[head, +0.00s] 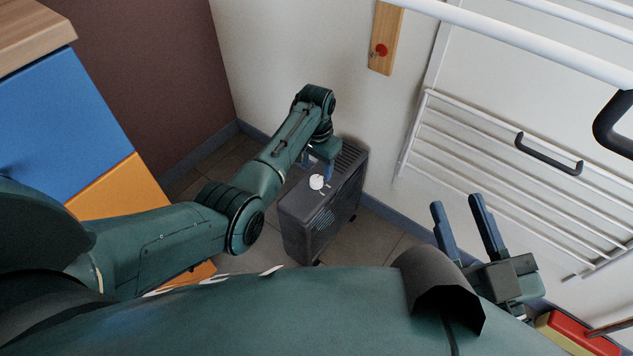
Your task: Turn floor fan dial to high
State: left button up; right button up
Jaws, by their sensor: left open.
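The floor fan (292,215) is a dark grey box standing on the tiled floor against the wall. A white round dial (317,182) with a small mark sits on its top. My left gripper (318,170) points down over the fan's top, beside the dial and on its far side. Its jaws are open. I cannot tell whether a finger touches the dial, and the gripper hides part of the fan's top. My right gripper (462,215) is open and empty at the lower right, away from the fan, with its two blue fingers apart.
A white drying rack (500,170) with bars fills the right side. A wooden board with a red knob (381,50) is on the wall. Blue and orange drawers (65,120) stand at left. A red and yellow object (575,335) is at lower right. Some floor around the fan is clear.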

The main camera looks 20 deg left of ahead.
aim_at(316, 179)
pick_arm(q)
notch_tip(316, 179, down, 4)
jog(key=shift+f+b, duration=0.1)
jog(key=shift+b, duration=0.85)
jog(key=shift+f, duration=0.2)
pick_arm(e)
jog(key=shift+w+r+n+t+y, duration=0.2)
jog(key=shift+r+n+t+y, duration=0.15)
jog(key=shift+r, duration=0.2)
jog(key=shift+w+r+n+t+y, duration=0.25)
jog(key=shift+r+y, duration=0.1)
jog(key=shift+r, duration=0.15)
pick_arm(q)
jog(key=c, duration=1)
